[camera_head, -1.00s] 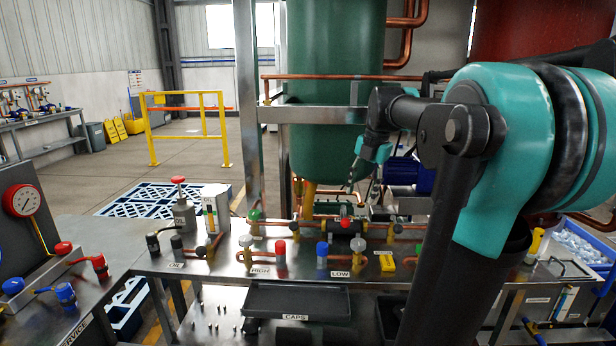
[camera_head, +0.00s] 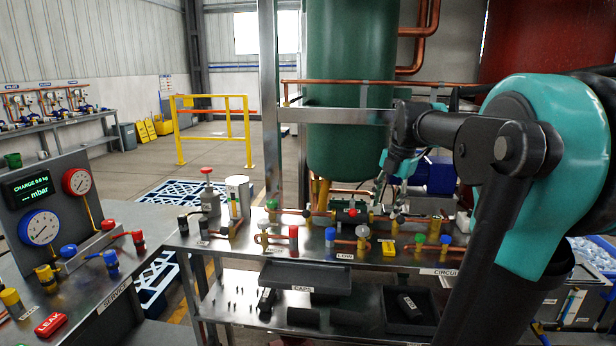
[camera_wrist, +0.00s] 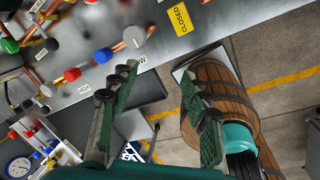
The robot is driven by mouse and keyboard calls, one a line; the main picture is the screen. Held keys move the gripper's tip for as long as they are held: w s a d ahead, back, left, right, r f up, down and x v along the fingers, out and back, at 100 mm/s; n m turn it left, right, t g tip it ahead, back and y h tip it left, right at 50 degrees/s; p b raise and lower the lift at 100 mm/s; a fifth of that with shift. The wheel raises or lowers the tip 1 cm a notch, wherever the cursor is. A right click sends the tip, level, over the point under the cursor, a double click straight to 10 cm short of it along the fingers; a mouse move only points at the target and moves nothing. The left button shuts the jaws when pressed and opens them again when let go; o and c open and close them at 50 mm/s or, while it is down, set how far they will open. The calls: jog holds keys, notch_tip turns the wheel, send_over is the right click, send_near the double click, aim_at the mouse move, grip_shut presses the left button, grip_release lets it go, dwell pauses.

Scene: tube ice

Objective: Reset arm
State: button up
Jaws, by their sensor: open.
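My gripper (camera_wrist: 155,105) is open and empty in the wrist view, its two green-padded fingers spread apart over the front edge of the metal bench (camera_wrist: 70,115). In the head view my gripper (camera_head: 384,185) is small, in front of the green tank (camera_head: 352,110) and above the bench's right half. My arm fills the right side of the head view and hides part of the bench there.
Red (camera_head: 293,236) and blue (camera_head: 330,236) caps stand along the bench front, with a yellow CLOSED tag (camera_wrist: 180,18) nearby. A service panel with gauges (camera_head: 40,228) stands at left. A shelf with black trays (camera_head: 305,277) lies below. A yellow rail (camera_head: 214,130) stands behind.

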jog(key=s+a+f+m+t, duration=0.1)
jog(key=s+f+m, duration=0.8)
jog(key=f+m, duration=0.4)
jog(key=s+a+f+m+t+h, duration=0.1)
jog(key=s+f+m, duration=0.7)
jog(key=f+m, duration=0.4)
jog(key=shift+s+a+f+m+t+h, duration=0.25)
jog(key=shift+s+f+m+t+h, duration=0.05)
jog(key=shift+s+f+m, duration=0.1)
